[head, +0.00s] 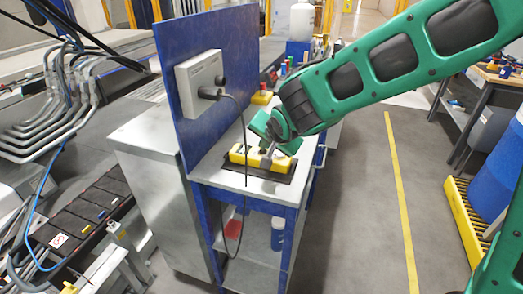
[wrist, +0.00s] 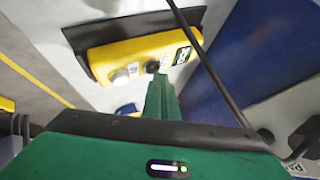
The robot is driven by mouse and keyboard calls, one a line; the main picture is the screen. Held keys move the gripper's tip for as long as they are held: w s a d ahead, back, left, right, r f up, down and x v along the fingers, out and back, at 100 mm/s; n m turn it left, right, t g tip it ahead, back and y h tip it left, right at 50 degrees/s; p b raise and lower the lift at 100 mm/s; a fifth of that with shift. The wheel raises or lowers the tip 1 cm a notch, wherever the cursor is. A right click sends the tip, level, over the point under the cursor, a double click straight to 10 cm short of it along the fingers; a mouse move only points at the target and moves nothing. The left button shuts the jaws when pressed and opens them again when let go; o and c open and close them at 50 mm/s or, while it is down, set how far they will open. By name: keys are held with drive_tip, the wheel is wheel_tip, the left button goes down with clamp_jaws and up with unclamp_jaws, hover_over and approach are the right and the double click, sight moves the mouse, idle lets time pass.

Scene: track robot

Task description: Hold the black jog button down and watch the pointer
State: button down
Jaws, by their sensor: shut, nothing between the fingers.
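A yellow button box (head: 239,156) lies on a dark mat on the cart, partly hidden by my gripper (head: 266,160). The wrist view shows the yellow box (wrist: 112,54) with a black button (wrist: 152,66) and pale round buttons (wrist: 121,77) beside it. My gripper (wrist: 160,80) is shut and empty, its fingertips right at the black button. I cannot tell whether they touch it or press it down. A small dark-and-white label (wrist: 182,55) sits at the box's right end. I cannot make out a pointer in either view.
A blue upright panel (head: 222,40) with a pale grey box (head: 200,72) stands behind the button box. A black cable (head: 244,135) hangs from it, and passes close to my gripper in the wrist view. Open floor with a yellow line (head: 400,200) lies right of the cart.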

drive_tip(key=shift+r, duration=0.7)
drive_tip(key=shift+r, duration=2.5)
drive_tip(key=shift+d, duration=0.1)
